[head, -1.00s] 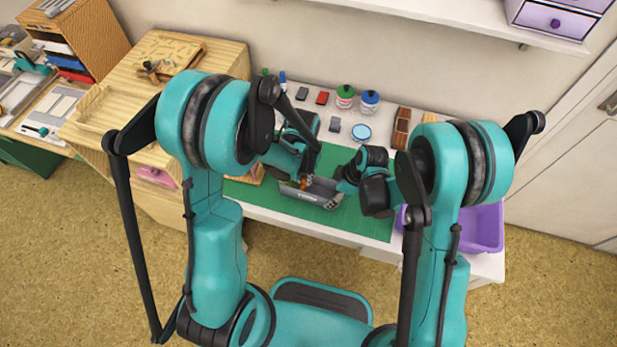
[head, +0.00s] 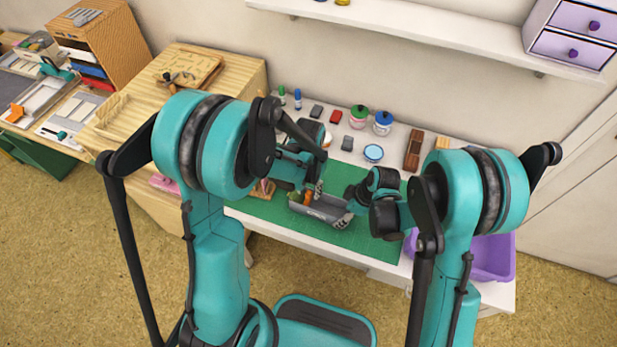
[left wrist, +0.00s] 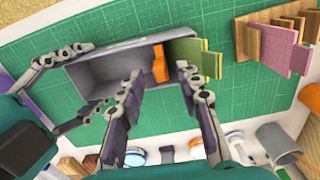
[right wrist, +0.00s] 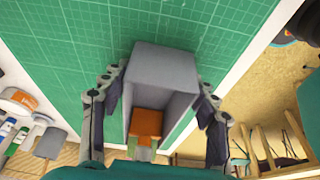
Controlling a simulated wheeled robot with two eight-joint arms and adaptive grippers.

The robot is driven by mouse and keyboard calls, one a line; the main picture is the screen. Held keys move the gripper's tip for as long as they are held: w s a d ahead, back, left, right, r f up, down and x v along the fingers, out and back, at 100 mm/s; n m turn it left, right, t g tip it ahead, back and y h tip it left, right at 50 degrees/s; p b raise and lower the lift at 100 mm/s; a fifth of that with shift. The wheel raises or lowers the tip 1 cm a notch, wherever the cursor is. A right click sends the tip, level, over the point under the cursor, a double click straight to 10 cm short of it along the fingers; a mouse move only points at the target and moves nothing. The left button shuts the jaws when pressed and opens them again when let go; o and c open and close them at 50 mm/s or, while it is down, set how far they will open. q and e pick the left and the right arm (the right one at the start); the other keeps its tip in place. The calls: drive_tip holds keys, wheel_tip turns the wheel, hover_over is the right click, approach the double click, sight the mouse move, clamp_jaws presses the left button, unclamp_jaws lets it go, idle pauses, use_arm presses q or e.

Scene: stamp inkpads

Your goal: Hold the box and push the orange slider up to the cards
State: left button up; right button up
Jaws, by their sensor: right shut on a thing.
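A grey open box (head: 325,209) lies on the green mat; it also shows in the left wrist view (left wrist: 100,72) and right wrist view (right wrist: 165,68). The orange slider (left wrist: 158,63) stands inside it, near the end with green and yellow cards (left wrist: 212,58). The slider also shows in the right wrist view (right wrist: 146,122). My right gripper (right wrist: 160,85) is shut on the opposite end of the box, one finger on each side. My left gripper (left wrist: 160,72) is open above the slider and cards, its fingers apart. Whether it touches either is unclear.
Wooden holders with pink cards (left wrist: 284,45) stand beyond the card end. Jars (head: 383,122), ink pads (head: 335,116) and a round blue-rimmed lid (head: 373,153) line the back of the table. A purple bin (head: 495,258) is at the right. The mat (head: 270,208) is clear in front.

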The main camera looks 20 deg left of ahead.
use_arm(q)
wheel_tip(320, 180, up, 10)
idle(0.3)
clamp_jaws()
drive_tip(key=d+m+y, duration=0.3)
drive_tip(key=d+m, duration=0.2)
drive_tip(key=m, duration=1.3)
drive_tip(key=x, duration=1)
drive_tip(key=shift+s+d+f, duration=0.15)
drive_tip(key=shift+d+f, duration=0.05)
drive_tip(key=shift+f, duration=0.1)
